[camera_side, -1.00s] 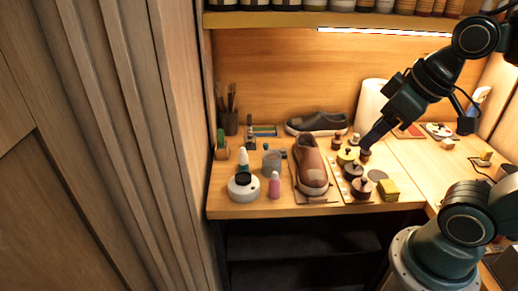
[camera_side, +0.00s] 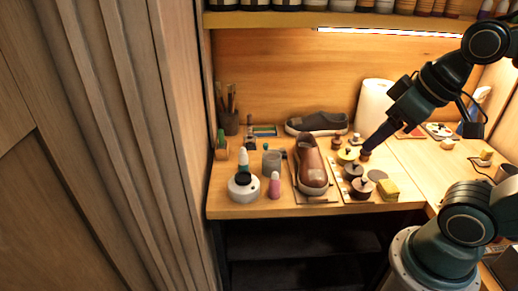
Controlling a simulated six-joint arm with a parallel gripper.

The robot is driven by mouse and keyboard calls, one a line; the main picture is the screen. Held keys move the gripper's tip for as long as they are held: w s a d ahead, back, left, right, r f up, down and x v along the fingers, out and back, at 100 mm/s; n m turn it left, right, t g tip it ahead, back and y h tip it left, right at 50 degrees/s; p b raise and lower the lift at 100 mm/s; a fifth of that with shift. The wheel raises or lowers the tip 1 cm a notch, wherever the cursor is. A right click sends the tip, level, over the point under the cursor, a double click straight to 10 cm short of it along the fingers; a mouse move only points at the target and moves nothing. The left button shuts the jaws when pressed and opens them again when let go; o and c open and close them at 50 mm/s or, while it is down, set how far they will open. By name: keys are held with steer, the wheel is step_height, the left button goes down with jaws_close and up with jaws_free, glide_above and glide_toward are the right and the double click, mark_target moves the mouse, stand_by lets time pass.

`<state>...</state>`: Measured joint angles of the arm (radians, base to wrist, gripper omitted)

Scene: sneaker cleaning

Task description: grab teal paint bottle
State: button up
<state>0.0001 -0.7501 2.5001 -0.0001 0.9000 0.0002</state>
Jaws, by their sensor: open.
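My gripper (camera_side: 367,148) is open at the right of the bench, tilted down and to the left. Its tip is close to the small dark-lidded jars and well to the right of the bottle. I cannot tell whether it touches a jar.
A brown shoe (camera_side: 312,168) stands mid-bench between the bottle and my gripper, with a dark shoe (camera_side: 318,123) behind. A pink bottle (camera_side: 274,185) and grey cup (camera_side: 271,160) are near the teal one. A shelf (camera_side: 270,19) hangs above.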

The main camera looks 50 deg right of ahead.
steer(key=shift+o, duration=0.5)
steer(key=w+d+r+m+g, duration=0.1)
steer(key=w+m, duration=0.3)
steer(key=w, duration=0.8)
steer(key=w+d+r+m+g, duration=0.15)
steer(key=w+m, duration=0.25)
steer(key=w, duration=0.7)
steer(key=w+d+f+m+g, duration=0.3)
steer(key=w+f+m, duration=0.6)
steer(key=w+f, duration=1)
steer(key=shift+w, duration=0.15)
steer(key=shift+f, duration=0.1)
